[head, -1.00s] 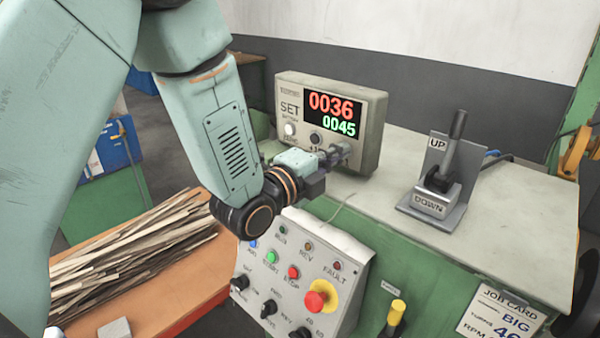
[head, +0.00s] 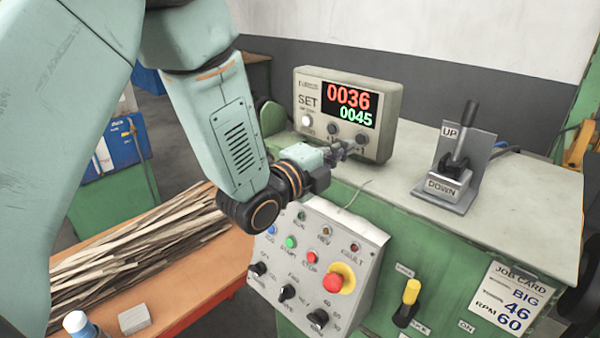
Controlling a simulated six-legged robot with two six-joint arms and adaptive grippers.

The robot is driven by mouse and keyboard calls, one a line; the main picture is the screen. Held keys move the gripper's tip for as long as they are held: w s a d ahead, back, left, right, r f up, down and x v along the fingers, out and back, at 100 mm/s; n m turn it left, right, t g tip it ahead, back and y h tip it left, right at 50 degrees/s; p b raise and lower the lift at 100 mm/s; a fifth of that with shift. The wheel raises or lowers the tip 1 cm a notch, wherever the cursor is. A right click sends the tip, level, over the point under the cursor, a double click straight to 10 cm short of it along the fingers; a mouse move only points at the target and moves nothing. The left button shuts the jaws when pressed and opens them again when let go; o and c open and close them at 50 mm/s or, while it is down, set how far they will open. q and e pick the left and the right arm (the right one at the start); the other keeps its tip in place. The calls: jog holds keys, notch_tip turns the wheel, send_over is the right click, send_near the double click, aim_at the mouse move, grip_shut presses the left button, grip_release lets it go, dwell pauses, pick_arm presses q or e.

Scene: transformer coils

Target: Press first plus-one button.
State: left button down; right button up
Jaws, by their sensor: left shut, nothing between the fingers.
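The counter box (head: 392,120) stands on the bench and shows 0036 in red above 0045 in green. Along its lower face are a white button (head: 306,121), a dark middle button (head: 333,128) and a dark right button (head: 361,139). The labels under the dark buttons are small and partly covered; a "+1" shows at the right one. My left gripper (head: 346,147) is shut and empty. Its tips are just below the two dark buttons in the picture; I cannot tell whether they touch the box. My right gripper is out of view.
A control panel (head: 330,232) with lamps, knobs and a red stop button (head: 340,278) sits below my left arm. An UP/DOWN lever (head: 462,140) stands to the right on the bench (head: 530,190). Metal strips (head: 140,250) lie at the left.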

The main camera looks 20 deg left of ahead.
pick_arm(q)
jog(key=b+v, duration=0.1)
jog(key=v, duration=0.8)
jog(key=shift+s+b, duration=0.2)
jog(key=shift+b, duration=0.15)
jog(key=shift+s+a, duration=0.2)
jog(key=shift+a, duration=0.05)
jog(key=shift+w+d, duration=0.15)
jog(key=shift+w, duration=0.05)
jog(key=shift+s, duration=0.15)
dwell(0.3)
dwell(0.4)
